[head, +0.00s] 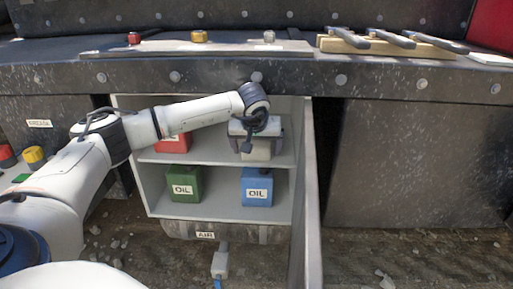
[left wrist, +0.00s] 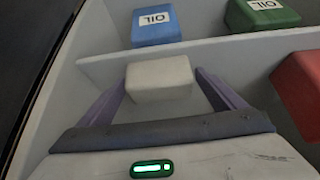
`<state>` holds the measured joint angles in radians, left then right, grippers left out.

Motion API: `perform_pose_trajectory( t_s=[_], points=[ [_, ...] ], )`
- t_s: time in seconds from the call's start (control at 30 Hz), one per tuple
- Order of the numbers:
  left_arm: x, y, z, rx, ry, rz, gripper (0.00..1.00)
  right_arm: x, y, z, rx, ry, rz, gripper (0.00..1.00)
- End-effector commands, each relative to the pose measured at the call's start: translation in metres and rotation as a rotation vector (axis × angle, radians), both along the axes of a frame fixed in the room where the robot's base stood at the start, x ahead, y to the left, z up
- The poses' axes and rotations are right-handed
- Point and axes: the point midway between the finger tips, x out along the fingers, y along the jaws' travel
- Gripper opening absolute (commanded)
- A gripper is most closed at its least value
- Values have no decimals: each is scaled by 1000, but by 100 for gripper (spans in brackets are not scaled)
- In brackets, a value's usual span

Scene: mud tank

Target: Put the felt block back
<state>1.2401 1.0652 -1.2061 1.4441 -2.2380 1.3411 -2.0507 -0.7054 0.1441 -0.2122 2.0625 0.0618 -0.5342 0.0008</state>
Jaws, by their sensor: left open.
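The felt block (head: 256,150) is off-white and stands on the upper shelf of the open cabinet, toward its right side. It also shows in the left wrist view (left wrist: 160,76), near the shelf's front edge. My left gripper (head: 256,135) reaches into the cabinet from the left and partly hides the block in the head view. In the left wrist view, its two fingers (left wrist: 164,86) are open, one on each side of the block, with gaps showing. Whether the fingertips touch the block I cannot tell. My right gripper is in neither view.
A red can (head: 173,143) stands left on the upper shelf (head: 207,157). Green (head: 184,184) and blue (head: 257,187) oil cans stand on the lower shelf. The cabinet door (head: 308,200) stands open at right. Tools on a wooden block (head: 345,44) lie on the bench above.

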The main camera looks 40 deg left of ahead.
Motion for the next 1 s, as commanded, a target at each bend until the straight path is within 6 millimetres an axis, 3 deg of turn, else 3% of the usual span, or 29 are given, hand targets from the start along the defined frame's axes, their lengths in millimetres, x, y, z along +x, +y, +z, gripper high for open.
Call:
perform_pose_trajectory(
  t_s=[0.17, 0.43, 0.8, 1.0],
  points=[
    [-1, -1, 7, -1, -2, -1, 89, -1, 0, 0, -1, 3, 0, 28],
    [-22, -19, 52, 1, -3, -2, 89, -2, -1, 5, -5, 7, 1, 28],
    [-83, -71, 45, 1, 1, -4, 89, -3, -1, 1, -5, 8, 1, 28],
    [-105, -89, 45, 0, 0, -1, 89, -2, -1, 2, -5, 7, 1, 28]
  ],
)
